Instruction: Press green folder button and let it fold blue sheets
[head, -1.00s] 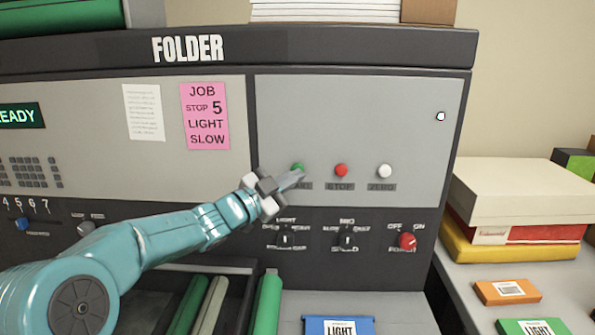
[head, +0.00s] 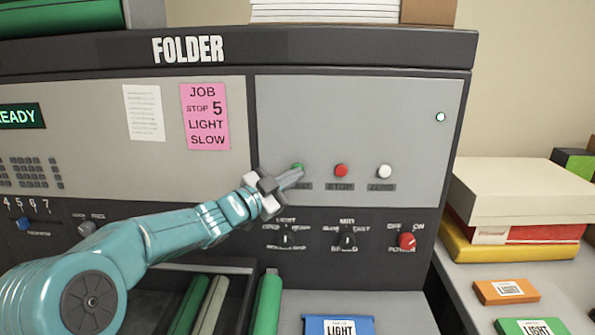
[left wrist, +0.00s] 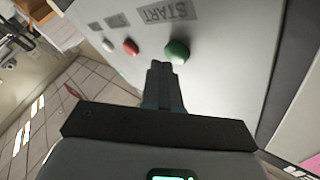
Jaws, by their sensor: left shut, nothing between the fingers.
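The folder's green START button (head: 297,167) is on the grey panel, left of the red STOP button (head: 341,170) and the white ZERO button (head: 385,171). My left gripper (head: 298,175) is shut and empty, its tips at the lower edge of the green button in the head view. In the left wrist view the gripper (left wrist: 160,65) points at the panel just beside the green button (left wrist: 177,51); I cannot tell whether it touches. A blue pack labelled LIGHT (head: 339,326) lies at the bottom of the head view. My right gripper is out of view.
The display (head: 20,116) reads READY. A pink note (head: 205,116) says JOB, STOP 5, LIGHT, SLOW. Green rollers (head: 266,302) lie below my arm. Boxes (head: 520,190) stand at right.

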